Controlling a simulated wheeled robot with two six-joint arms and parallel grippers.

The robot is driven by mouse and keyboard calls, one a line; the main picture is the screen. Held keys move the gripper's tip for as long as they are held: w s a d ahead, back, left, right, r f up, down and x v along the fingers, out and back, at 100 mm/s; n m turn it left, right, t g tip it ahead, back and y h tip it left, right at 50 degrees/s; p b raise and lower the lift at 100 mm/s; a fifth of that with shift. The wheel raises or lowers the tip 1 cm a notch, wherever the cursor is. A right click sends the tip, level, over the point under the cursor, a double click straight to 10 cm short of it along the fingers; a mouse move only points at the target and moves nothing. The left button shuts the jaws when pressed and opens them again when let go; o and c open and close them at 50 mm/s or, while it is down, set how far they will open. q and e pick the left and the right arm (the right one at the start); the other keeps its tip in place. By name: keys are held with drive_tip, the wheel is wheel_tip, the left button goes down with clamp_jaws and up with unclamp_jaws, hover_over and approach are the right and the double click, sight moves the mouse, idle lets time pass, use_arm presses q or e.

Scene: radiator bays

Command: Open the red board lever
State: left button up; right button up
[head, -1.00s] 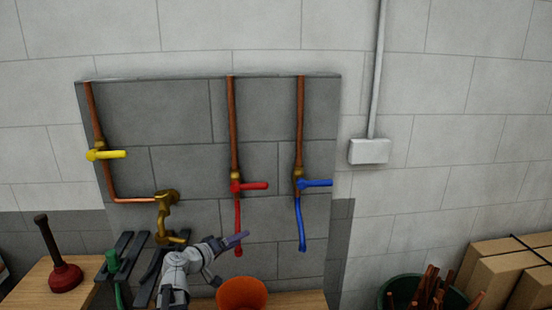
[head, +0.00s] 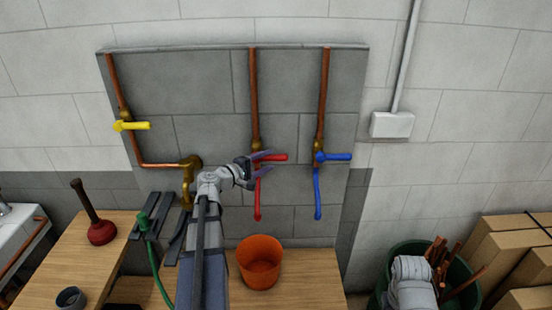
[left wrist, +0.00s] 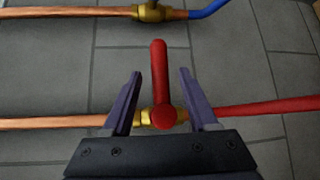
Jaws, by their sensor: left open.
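The red board lever (head: 272,157) sits on a brass valve on the middle copper pipe of the grey board. In the head view it points right, across the upright pipe. My left gripper (head: 266,164) is at this lever, with its fingers open. In the left wrist view the red lever (left wrist: 159,75) stands between the two open fingers of the gripper (left wrist: 158,95), with a gap on each side, so it is not gripped. A red pipe end (head: 257,200) hangs below the valve. My right gripper cannot be seen.
A blue lever (head: 335,156) is on the pipe to the right, and a yellow lever (head: 135,126) is at the left. An orange bucket (head: 260,264) stands on the wooden bench below. A plunger (head: 100,228) stands at the left.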

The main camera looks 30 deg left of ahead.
sight(271, 160)
use_arm(q)
drive_tip(key=shift+x, duration=2.3)
clamp_jaws()
